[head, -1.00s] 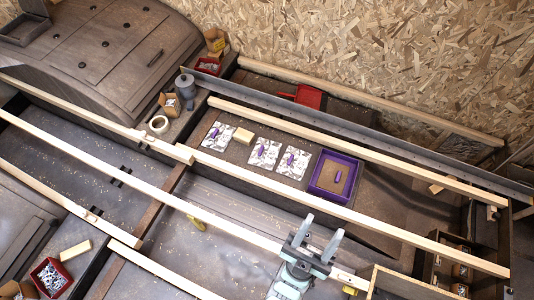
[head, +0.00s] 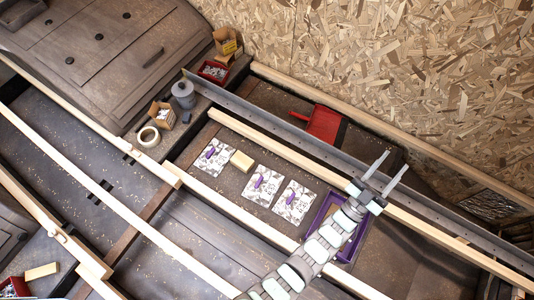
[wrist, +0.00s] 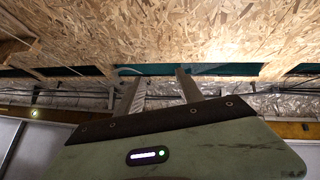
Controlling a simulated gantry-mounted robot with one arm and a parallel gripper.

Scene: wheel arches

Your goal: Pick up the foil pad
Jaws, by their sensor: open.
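Three flat, silvery, crinkled foil pads lie in a row on the dark panel in the head view. One is at the left (head: 208,165), one in the middle (head: 253,196) and one at the right (head: 302,203). Each bears a small purple piece. My gripper (head: 396,160) is open with nothing between its fingers. In the wrist view my gripper (wrist: 156,82) points at the chipboard wall, and no foil pad shows there.
A tan block (head: 242,161) lies between the left and middle pads. A purple tray (head: 319,221) is partly hidden by my arm. Wooden rails (head: 262,138) run along both sides of the pads. A red dustpan (head: 323,124) and a tape roll (head: 148,137) are nearby.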

